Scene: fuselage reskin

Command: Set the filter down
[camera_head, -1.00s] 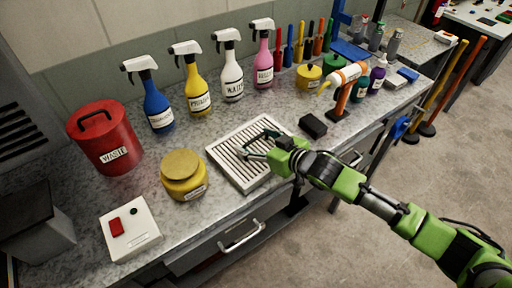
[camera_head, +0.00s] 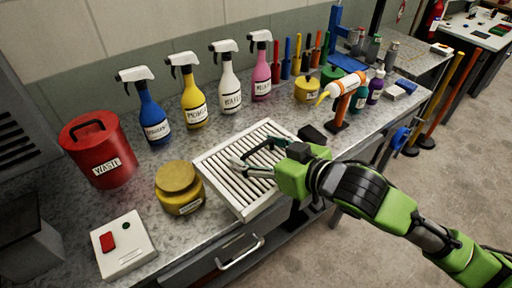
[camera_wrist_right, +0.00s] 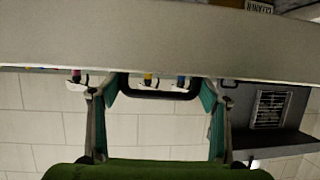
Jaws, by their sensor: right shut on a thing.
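The filter (camera_head: 215,160) is a pale square panel with slats, in the middle of the head view over the front part of the bench. My right gripper (camera_head: 262,157) is on its top side, shut on the filter. In the right wrist view the filter (camera_wrist_right: 150,35) is a broad pale band across the top, with a dark handle (camera_wrist_right: 155,94) between the fingers of my right gripper (camera_wrist_right: 158,95). The near corner of the filter reaches the bench's front edge. I cannot tell whether its underside touches the bench. My left gripper is not in view.
On the grey bench (camera_head: 150,215), a yellow jar (camera_head: 178,187) stands close left of the filter. A red waste bin (camera_head: 98,150), a white box with a red button (camera_head: 123,243) and several spray bottles stand left and behind. A black block (camera_head: 312,133) lies close right.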

